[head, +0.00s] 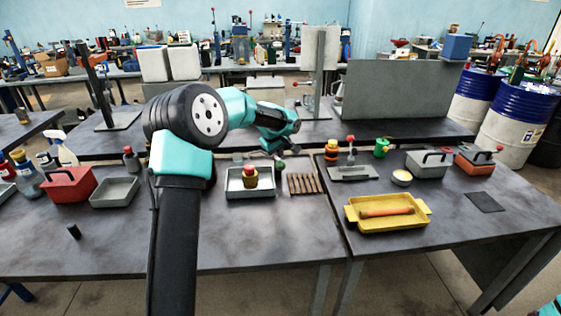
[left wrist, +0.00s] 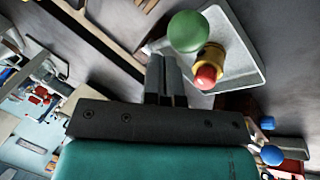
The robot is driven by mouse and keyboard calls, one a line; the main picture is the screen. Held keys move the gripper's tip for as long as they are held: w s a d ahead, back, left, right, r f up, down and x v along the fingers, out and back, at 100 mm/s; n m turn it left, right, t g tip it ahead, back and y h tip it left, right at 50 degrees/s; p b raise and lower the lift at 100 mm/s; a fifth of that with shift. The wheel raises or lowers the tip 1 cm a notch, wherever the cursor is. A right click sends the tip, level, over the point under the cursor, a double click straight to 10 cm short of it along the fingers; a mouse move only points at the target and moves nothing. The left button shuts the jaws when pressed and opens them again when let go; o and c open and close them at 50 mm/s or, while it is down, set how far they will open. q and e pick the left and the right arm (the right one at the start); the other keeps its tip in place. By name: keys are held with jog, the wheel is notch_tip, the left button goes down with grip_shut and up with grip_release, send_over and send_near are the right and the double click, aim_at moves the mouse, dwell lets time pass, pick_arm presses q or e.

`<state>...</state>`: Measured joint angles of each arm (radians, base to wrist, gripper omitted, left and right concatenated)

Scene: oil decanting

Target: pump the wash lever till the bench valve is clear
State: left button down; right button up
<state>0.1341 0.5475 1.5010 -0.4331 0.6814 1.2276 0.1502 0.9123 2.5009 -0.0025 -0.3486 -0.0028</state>
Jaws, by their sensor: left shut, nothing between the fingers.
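A yellow valve-like piece with a red top (head: 250,177), probably the bench valve, stands in a grey tray (head: 234,194) on the left bench. The piece also shows in the left wrist view (left wrist: 208,68). A green ball knob (head: 280,163) is just right of the tray's back corner, and it looms large in the left wrist view (left wrist: 188,31). It may be the wash lever's end; its stem is hidden. My left gripper (head: 278,153) is shut and empty, its fingers (left wrist: 167,78) close to the green knob. Contact cannot be told. My right gripper is out of view.
Brown strips (head: 304,184) lie right of the tray. A red caddy (head: 70,185) and a grey bin (head: 114,192) stand to the left. A yellow tray (head: 365,222) and a red-knobbed lever (head: 351,146) are on the right bench. The left bench's front is mostly clear.

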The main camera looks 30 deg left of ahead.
aim_at(278, 163)
pick_arm(q)
jog(key=shift+s+d+f, duration=0.25)
jog(key=shift+s+f, duration=0.05)
jog(key=shift+f, duration=0.55)
jog(key=shift+s+d+f, duration=0.2)
jog(key=shift+s+f, duration=0.15)
jog(key=shift+f, duration=0.45)
jog(key=shift+s+d+f, duration=0.25)
jog(key=shift+s+f, duration=0.05)
jog(key=shift+f, duration=0.55)
dwell(3.6)
jog(key=shift+r, duration=0.1)
dwell(0.4)
jog(key=shift+w+a+r, duration=0.25)
jog(key=shift+w+r, duration=0.1)
jog(key=shift+r, duration=0.6)
jog(key=shift+w+a+r, duration=0.3)
jog(key=shift+w+r, duration=0.1)
jog(key=shift+r, duration=0.55)
jog(key=shift+w+a+r, duration=0.25)
jog(key=shift+w+r, duration=0.1)
jog(key=shift+r, duration=0.6)
